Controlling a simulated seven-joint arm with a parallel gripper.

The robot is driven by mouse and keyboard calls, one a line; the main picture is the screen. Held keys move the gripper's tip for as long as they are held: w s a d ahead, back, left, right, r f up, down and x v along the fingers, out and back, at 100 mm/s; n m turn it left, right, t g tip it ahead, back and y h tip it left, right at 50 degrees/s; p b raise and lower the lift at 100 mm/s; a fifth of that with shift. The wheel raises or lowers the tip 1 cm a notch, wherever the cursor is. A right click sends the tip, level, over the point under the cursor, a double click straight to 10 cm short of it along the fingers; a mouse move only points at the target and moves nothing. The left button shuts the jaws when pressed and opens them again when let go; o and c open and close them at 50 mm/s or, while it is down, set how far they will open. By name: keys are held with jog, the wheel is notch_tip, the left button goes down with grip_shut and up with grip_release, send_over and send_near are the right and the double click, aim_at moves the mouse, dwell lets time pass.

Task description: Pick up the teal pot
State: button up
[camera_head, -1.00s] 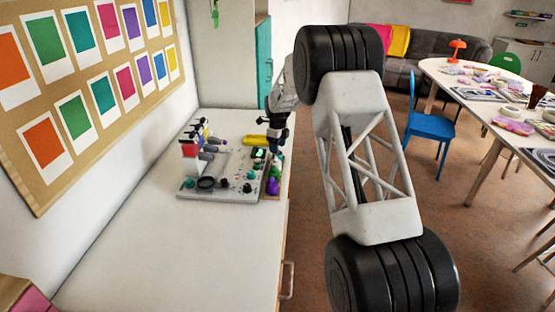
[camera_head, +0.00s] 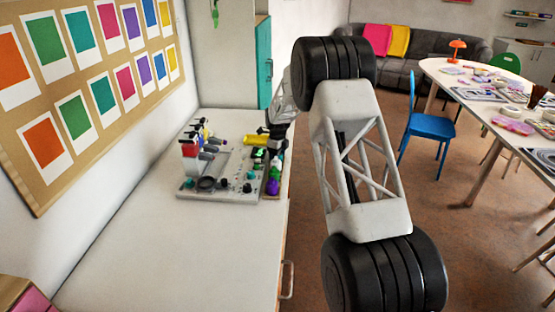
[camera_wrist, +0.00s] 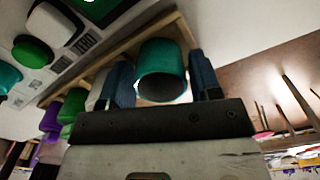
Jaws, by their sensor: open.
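The teal pot (camera_wrist: 162,72) is a small cylinder near the middle of the wrist view, at the end of a wooden rack (camera_wrist: 110,52). My gripper (camera_wrist: 161,82) is open, with one blue-grey finger on each side of the pot. A gap shows on the right side; I cannot tell whether the left finger touches it. In the head view my gripper (camera_head: 276,143) is low over the far right corner of the board, and it hides the teal pot there.
A purple pot (camera_wrist: 50,118) and a green pot (camera_wrist: 73,106) stand in the same rack. The grey board (camera_head: 222,192) holds several knobs, dark parts and a yellow piece (camera_head: 255,140). The counter (camera_head: 180,255) is clear in front. The wall is at left.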

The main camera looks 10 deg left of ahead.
jog(key=shift+f, duration=0.1)
dwell(0.5)
jog(key=c, duration=0.7)
jog(key=shift+r, duration=5)
jog(key=shift+d, duration=0.1)
